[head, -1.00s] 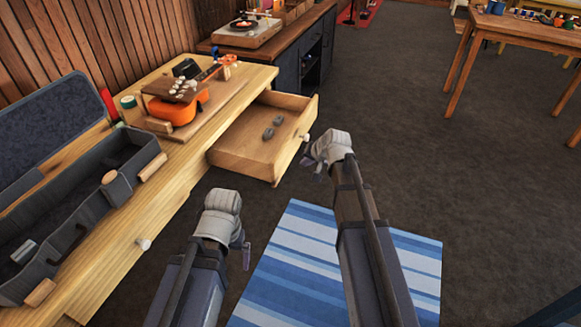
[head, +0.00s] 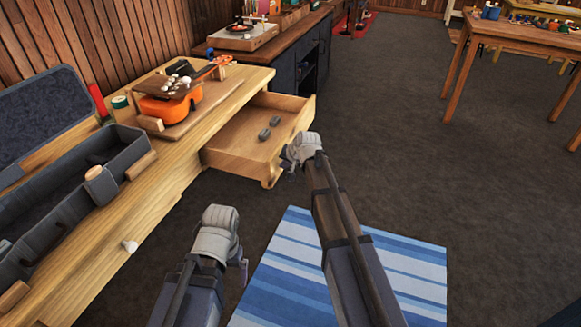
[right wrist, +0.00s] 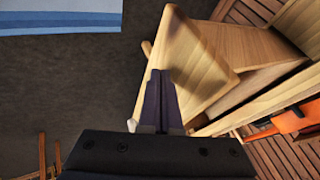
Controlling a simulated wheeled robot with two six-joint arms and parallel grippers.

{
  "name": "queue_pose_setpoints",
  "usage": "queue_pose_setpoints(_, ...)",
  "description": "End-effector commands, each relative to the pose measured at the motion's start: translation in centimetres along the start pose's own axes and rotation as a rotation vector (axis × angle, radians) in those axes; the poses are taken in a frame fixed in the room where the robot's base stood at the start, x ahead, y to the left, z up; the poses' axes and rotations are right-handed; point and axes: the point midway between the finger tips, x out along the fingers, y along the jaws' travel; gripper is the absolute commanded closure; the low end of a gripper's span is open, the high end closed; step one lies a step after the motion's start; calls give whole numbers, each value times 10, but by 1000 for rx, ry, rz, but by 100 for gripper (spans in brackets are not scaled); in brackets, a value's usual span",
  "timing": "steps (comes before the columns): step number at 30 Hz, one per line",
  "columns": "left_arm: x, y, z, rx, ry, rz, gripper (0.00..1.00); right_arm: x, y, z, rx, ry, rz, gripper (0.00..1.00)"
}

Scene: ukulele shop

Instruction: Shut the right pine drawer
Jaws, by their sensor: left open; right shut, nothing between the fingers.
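The right pine drawer (head: 240,152) is pulled well out of the pine workbench (head: 165,190), with two small grey objects (head: 269,128) inside. My right gripper (head: 290,166) is shut and empty at the outer side of the drawer front. In the right wrist view its closed fingers (right wrist: 160,98) lie over the edge of the drawer front (right wrist: 145,90), and a pale knob (right wrist: 131,125) shows beside them. I cannot tell whether they touch the drawer. My left gripper (head: 243,268) is open, low in front of the bench and clear of it; its fingers are mostly hidden.
An orange ukulele (head: 168,107) lies on a board on the bench, beside an open grey case (head: 60,200). A pale knob (head: 130,246) marks the bench front at left. A striped blue rug (head: 290,285) lies below my arms.

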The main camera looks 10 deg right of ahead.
Motion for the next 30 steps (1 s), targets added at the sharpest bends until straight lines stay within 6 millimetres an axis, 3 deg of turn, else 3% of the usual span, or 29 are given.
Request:
queue_pose_setpoints(13, 0, 0, 0, 0, 0, 0, 0, 2, -3, 0, 0, 0, 0, 100)
queue_pose_setpoints(17, 0, 0, 0, 0, 0, 0, 0, 7, -12, 0, -2, 0, -1, 100)
queue_pose_setpoints(23, 0, 0, 0, 0, 0, 0, 0, 26, -47, -2, -4, -1, -3, 100)
queue_pose_setpoints(30, 0, 0, 0, 0, 0, 0, 0, 57, -105, -2, -4, -2, -3, 100)
